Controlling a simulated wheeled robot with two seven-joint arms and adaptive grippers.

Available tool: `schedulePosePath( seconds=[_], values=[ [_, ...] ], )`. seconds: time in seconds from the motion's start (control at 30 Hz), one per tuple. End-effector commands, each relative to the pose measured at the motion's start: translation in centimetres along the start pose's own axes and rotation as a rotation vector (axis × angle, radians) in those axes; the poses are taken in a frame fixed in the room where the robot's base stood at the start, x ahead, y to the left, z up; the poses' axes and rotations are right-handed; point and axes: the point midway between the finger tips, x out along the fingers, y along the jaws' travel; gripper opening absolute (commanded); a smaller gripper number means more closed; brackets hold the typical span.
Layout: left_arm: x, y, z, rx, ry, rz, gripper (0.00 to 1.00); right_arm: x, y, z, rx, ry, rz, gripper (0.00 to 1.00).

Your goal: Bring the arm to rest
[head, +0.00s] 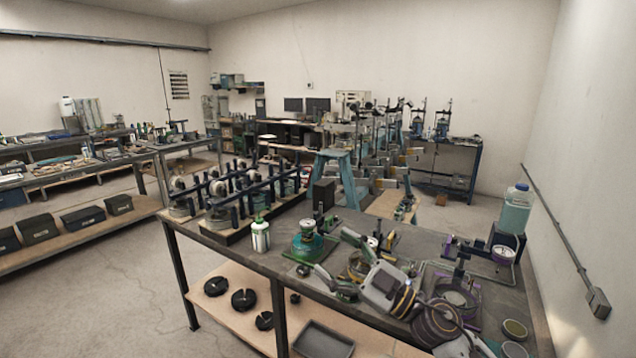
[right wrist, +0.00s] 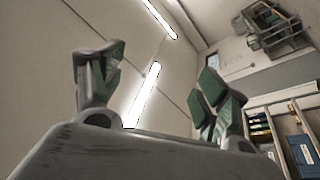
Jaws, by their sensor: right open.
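My right gripper (head: 338,258) is over the front bench in the head view, its two fingers spread toward the left. In the right wrist view the gripper (right wrist: 155,85) is open, with a wide empty gap between green-padded fingers. My right arm comes in from the lower right. A small device with a green base (head: 307,245) stands just beyond the fingers; I cannot tell whether they touch it. A device with a purple part (head: 503,252) stands to the right. My left gripper is not in view.
The dark bench (head: 235,258) carries blue lever frames (head: 240,190) at its far left, a white and green bottle (head: 260,235) and a large clear bottle (head: 515,208). A tray (head: 322,340) lies on the lower shelf. Open floor (head: 110,290) lies left.

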Motion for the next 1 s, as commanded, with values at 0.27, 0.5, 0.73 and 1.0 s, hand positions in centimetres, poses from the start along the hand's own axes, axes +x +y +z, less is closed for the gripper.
schedulePosePath(
  seconds=[0.27,0.5,0.73,1.0],
  values=[
    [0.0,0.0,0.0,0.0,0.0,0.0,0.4,-2.1,3.5,1.1,0.05,-0.052,0.29,0.75],
    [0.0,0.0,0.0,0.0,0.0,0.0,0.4,-5.4,5.8,3.6,0.102,-0.173,0.512,0.75],
    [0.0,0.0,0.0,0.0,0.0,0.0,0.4,-9.7,6.5,7.0,0.163,-0.346,0.685,0.75],
    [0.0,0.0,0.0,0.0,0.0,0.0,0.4,-15.5,5.0,11.4,0.253,-0.605,0.824,0.75]
  ],
)
